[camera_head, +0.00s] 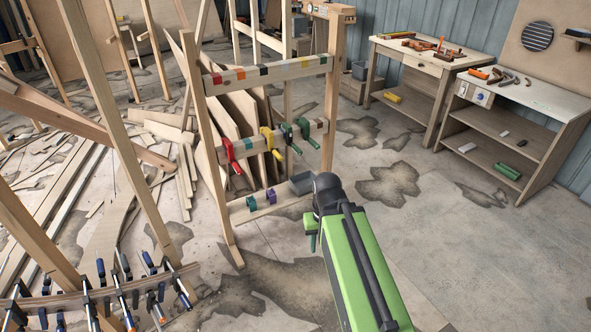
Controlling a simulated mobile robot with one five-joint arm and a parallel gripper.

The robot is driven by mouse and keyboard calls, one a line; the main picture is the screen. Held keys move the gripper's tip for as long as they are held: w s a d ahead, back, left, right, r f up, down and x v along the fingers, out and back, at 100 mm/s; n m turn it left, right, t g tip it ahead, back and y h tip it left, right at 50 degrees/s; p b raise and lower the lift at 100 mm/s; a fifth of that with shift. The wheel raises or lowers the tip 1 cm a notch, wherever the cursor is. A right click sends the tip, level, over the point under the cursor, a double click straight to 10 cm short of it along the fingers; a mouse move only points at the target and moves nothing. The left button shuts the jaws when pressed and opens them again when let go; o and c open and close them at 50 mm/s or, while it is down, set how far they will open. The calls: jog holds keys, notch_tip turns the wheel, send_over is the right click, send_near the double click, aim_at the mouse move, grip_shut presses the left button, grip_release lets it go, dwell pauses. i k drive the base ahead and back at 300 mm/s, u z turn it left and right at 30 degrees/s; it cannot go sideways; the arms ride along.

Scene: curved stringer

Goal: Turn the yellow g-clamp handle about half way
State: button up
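The yellow g-clamp (268,139) hangs on the middle rail of a wooden rack, between a red clamp (230,152) and a green clamp (290,137). Its screw and handle end points down and towards me, below the rail. The exact angle of the handle is too small to tell. My green and black arm reaches up from the bottom right, and its dark wrist is below and right of the yellow clamp. A grey shape at the arm's far end seems to be my gripper (301,183); its fingers cannot be made out. It is apart from the yellow clamp.
The rack's lower rail (286,198) carries teal and purple clamps. Boards lean behind the rack. A curved wooden stringer (70,299) with several blue-handled clamps lies at bottom left, among upright posts. Workbenches (445,58) stand at the back right. The floor at right is clear.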

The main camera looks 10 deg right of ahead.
aim_at(275, 153)
jog(key=u, duration=0.3)
jog(key=i, duration=0.75)
jog(key=u, duration=3.1)
jog(key=k, duration=1.25)
jog(key=z, duration=0.9)
jog(key=i, duration=0.35)
jog(key=u, duration=0.25)
